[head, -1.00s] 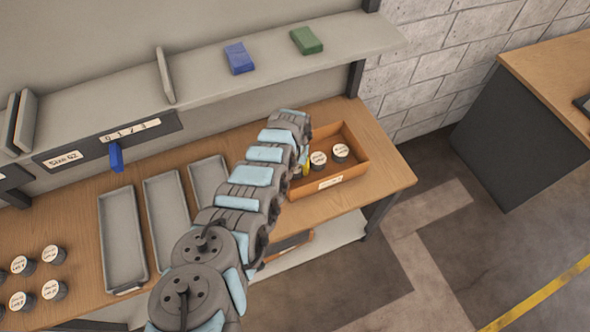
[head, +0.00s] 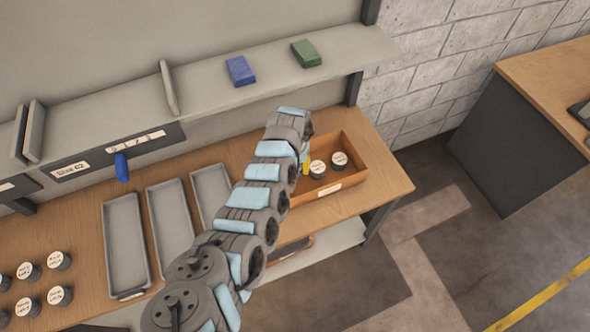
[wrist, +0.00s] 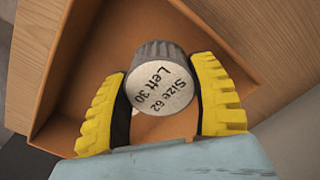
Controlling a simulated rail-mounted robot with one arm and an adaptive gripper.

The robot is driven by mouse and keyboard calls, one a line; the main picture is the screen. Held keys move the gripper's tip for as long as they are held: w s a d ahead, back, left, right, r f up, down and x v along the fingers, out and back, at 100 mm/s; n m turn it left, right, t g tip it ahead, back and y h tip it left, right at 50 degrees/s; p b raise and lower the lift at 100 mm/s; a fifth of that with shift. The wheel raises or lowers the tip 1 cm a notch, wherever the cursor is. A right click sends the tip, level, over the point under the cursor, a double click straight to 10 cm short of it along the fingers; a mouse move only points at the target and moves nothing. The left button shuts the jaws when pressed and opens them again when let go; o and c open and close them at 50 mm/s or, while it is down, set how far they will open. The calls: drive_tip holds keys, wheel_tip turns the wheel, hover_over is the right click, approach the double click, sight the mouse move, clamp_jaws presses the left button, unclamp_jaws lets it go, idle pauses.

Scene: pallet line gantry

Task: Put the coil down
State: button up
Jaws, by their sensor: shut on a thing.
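My gripper (wrist: 162,105) is shut on a grey ribbed coil (wrist: 152,50) whose pale round face reads "Size 62 Left 30". One yellow finger lies on each side of it. The held coil is over or inside an orange-brown wooden box (wrist: 45,115), and I cannot tell whether it touches the floor of the box. In the head view the box (head: 355,180) stands at the right end of the bench, with a yellow finger (head: 306,163) at its left part. Two dark coils with white tops (head: 318,169) (head: 340,160) show in it; the arm hides its left side.
Three grey trays (head: 125,245) (head: 170,225) (head: 211,195) lie left of my arm. Several labelled coils (head: 60,261) stand at the far left. A shelf above holds a blue block (head: 240,71) and a green block (head: 306,53).

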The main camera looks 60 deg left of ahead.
drive_tip(key=shift+r, duration=1.6)
